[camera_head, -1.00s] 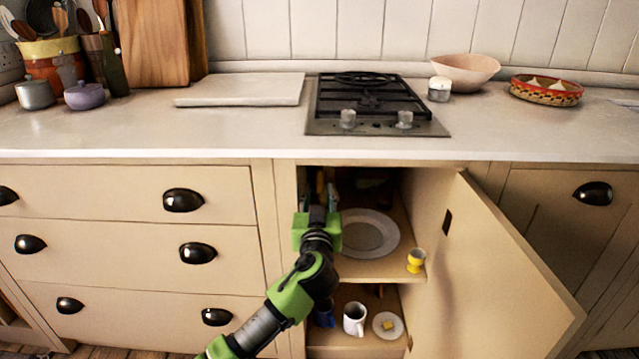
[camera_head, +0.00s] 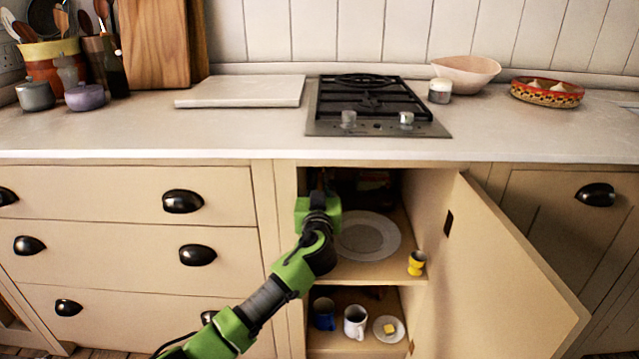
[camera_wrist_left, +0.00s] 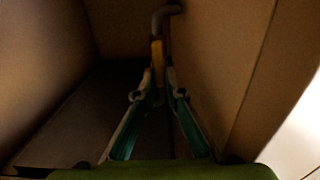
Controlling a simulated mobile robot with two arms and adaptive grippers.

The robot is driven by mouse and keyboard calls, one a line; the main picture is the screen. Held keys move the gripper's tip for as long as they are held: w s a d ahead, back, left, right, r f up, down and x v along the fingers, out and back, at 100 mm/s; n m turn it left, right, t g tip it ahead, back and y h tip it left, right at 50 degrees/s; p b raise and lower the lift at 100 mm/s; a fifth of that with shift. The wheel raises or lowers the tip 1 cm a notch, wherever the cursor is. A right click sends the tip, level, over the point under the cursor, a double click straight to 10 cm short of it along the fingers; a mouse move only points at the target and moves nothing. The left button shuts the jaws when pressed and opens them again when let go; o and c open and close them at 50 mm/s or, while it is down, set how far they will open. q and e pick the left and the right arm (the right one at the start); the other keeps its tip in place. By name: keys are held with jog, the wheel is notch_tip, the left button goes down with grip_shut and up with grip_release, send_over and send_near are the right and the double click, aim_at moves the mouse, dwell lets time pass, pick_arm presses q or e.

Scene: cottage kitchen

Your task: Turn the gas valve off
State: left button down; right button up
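The gas valve shows as a narrow yellow-orange piece (camera_wrist_left: 157,52) below a bent grey pipe (camera_wrist_left: 167,13) in the left wrist view, in a dark cabinet corner. My left gripper (camera_wrist_left: 159,76) has one fingertip on each side of the yellow piece, very close to it. The dim light hides whether the fingers touch it. In the head view my left arm reaches into the open cabinet's upper compartment at its left side, and the wrist (camera_head: 318,215) hides the valve. My right gripper is not in view.
The cabinet door (camera_head: 500,270) stands open at the right. A plate (camera_head: 368,237) and a yellow egg cup (camera_head: 416,262) are on the upper shelf, right of my wrist. Mugs (camera_head: 355,320) and a small plate (camera_head: 389,329) stand below. The hob (camera_head: 335,128) is above on the counter.

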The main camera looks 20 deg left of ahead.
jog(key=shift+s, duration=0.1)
pick_arm(q)
jog(key=shift+m, duration=0.4)
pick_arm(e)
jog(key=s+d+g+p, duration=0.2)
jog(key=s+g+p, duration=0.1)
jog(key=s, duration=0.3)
pick_arm(q)
jog(key=shift+w+d+f+m+p, duration=0.1)
jog(key=shift+d+f+m+p, duration=0.3)
jog(key=shift+m, duration=2.5)
jog(key=shift+w+d+f+m+p, duration=0.15)
jog(key=shift+m+p, duration=0.3)
jog(key=shift+m, duration=2.45)
jog(key=shift+s+d+f+m+p, duration=0.15)
jog(key=shift+f+m+p, duration=0.25)
jog(key=shift+m, duration=2.5)
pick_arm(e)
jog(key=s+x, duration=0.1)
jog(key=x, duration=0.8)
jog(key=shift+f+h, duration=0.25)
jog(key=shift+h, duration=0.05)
pick_arm(q)
jog(key=shift+w, duration=0.1)
jog(key=c, duration=2.1)
grip_release()
jog(key=shift+d+r, duration=0.1)
